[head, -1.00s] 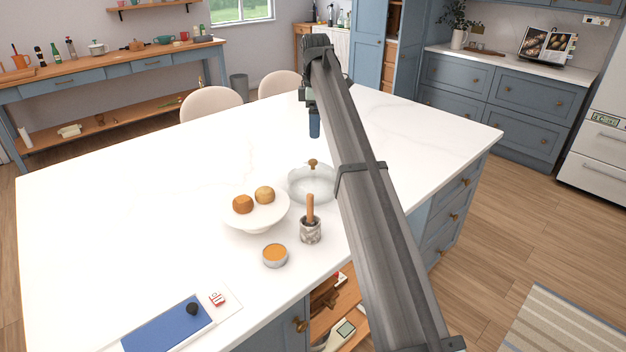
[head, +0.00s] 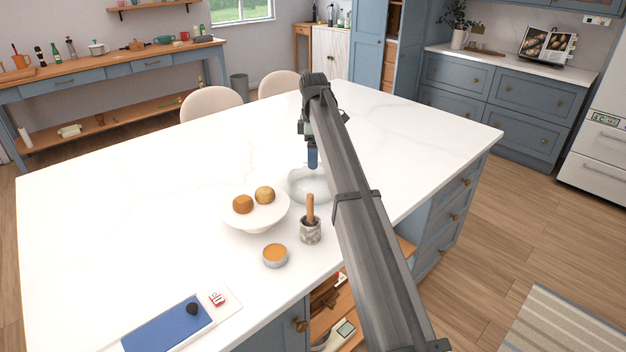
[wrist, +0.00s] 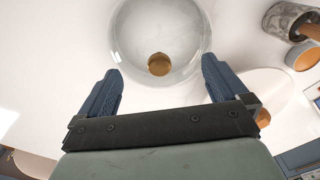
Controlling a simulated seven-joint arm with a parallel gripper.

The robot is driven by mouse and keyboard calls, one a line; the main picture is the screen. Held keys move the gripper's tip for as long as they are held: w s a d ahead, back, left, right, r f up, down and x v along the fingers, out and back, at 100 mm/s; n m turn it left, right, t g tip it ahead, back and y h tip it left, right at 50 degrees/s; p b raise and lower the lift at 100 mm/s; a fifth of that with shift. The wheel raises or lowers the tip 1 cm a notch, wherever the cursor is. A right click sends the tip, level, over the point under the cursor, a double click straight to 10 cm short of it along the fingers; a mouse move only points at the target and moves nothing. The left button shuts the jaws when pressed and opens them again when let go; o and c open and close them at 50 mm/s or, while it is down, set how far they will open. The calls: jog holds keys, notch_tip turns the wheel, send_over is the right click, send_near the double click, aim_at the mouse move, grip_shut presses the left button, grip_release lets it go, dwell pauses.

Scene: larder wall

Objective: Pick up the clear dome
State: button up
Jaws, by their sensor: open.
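The clear dome (head: 310,188) is a see-through glass cover standing on the white island top, behind the mortar and to the right of the cake stand. In the wrist view the dome (wrist: 185,28) lies just ahead of my fingers, and its round brown knob (wrist: 159,64) shows between and a little beyond the two fingertips. My gripper (wrist: 160,82) has its blue fingers wide apart with nothing between them. In the head view my gripper (head: 313,162) points down over the dome's back part and hides its knob.
A white stand (head: 258,218) with two brown buns is left of the dome. A stone mortar (head: 311,232) with a wooden pestle and a small orange-topped tin (head: 275,256) are nearer. A blue board (head: 170,325) lies front left. The island's left and far areas are clear.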

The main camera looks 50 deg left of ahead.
aim_at(313, 176)
notch_tip(313, 176, down, 4)
jog(key=shift+a+r, duration=0.1)
jog(key=c, duration=1.2)
grip_shut()
